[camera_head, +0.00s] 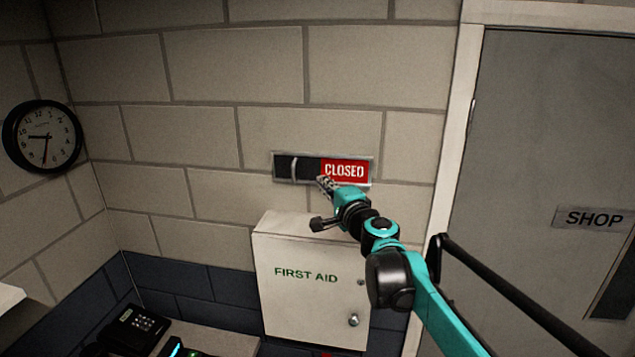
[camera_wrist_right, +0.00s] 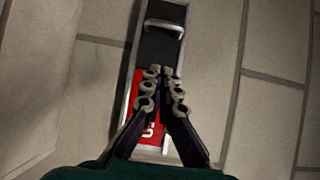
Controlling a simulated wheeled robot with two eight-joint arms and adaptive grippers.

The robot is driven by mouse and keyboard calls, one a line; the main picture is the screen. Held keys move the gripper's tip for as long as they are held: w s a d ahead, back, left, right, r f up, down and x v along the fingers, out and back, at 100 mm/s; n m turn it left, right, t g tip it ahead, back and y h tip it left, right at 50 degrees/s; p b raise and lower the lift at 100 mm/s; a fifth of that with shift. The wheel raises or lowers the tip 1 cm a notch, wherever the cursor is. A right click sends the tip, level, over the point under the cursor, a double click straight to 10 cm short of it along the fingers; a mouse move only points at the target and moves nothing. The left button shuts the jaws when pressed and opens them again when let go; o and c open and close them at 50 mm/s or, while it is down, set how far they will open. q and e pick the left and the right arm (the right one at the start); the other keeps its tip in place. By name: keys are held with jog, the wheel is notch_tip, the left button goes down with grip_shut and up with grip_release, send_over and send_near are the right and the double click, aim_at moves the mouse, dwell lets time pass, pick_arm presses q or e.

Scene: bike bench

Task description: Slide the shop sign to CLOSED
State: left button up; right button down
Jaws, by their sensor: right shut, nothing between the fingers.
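The shop sign (camera_head: 346,170) is a metal-framed slider on the block wall. Its right part shows red with CLOSED in white. Its black slide cover (camera_head: 305,168) with a pale upright handle (camera_head: 294,168) sits over the left part. My right gripper (camera_head: 323,181) is shut and empty, with its fingertips at the lower edge of the sign near where black meets red. In the right wrist view the shut fingers (camera_wrist_right: 166,72) lie over the sign, apart from the metal handle (camera_wrist_right: 164,25), and hide part of the red panel (camera_wrist_right: 135,88). My left gripper is not in view.
A white FIRST AID cabinet (camera_head: 309,296) is on the wall below the sign, under my right gripper. A grey SHOP door (camera_head: 545,130) with a pale frame stands at the right. A clock (camera_head: 42,136) hangs at the left.

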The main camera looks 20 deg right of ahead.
jog(key=s, duration=0.7)
jog(key=s+a+f+n+g+y+b, duration=0.15)
jog(key=s+a+f+n+b, duration=0.3)
jog(key=f, duration=0.55)
jog(key=s+a+f+n+g+y+b, duration=0.1)
jog(key=s+a+f+n+g+b, duration=0.15)
jog(key=a+f+b, duration=0.55)
jog(key=s+a+f+n+g+y+b, duration=0.1)
jog(key=s+a+f+n+g+b, duration=0.2)
jog(key=f, duration=0.9)
pick_arm(q)
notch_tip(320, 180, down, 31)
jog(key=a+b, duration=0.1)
jog(key=b, duration=1.3)
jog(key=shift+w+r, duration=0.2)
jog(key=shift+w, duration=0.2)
pick_arm(e)
jog(key=s+d+f+n+g+h, duration=0.2)
jog(key=s+f, duration=0.5)
jog(key=f, duration=0.7)
jog(key=s+d+f+n+g+h, duration=0.1)
jog(key=s+f+n, duration=0.4)
jog(key=f, duration=1)
jog(key=shift+s+d+n+g+h, duration=0.35)
jog(key=shift+s+d+h, duration=0.3)
jog(key=shift+s, duration=0.4)
